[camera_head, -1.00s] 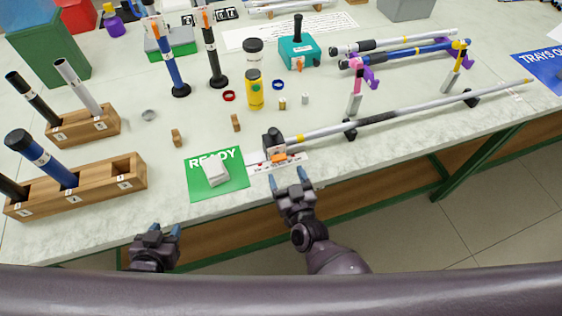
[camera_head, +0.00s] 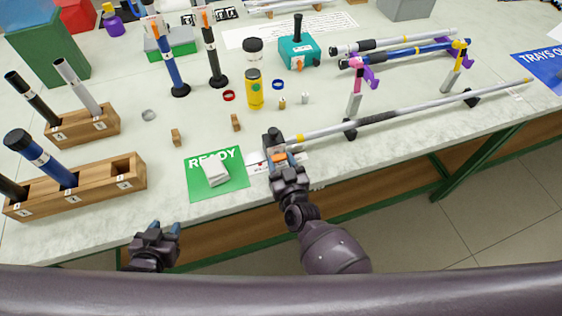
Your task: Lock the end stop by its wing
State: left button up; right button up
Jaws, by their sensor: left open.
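The end stop is a dark block (camera_head: 272,139) at the near left end of a long silver-grey rod (camera_head: 390,116). An orange wing (camera_head: 279,158) shows on its near side. My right gripper (camera_head: 280,164) is at the wing, its blue fingertips on either side of it or very close. I cannot tell whether the fingers touch the wing or how far they are closed. My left gripper (camera_head: 170,230) is open and empty, low at the table's front edge, well left of the end stop.
A green READY mat (camera_head: 234,181) with a white cloth-like item (camera_head: 214,172) lies just left of the end stop.

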jog(key=shift+c, duration=1.2)
jog(key=shift+m, duration=0.7)
jog(key=o, duration=0.9)
jog(key=shift+s, duration=0.15)
jog(key=v, duration=1)
jog(key=shift+s+d, duration=0.15)
jog(key=shift+s, duration=0.15)
jog(key=shift+c, duration=0.2)
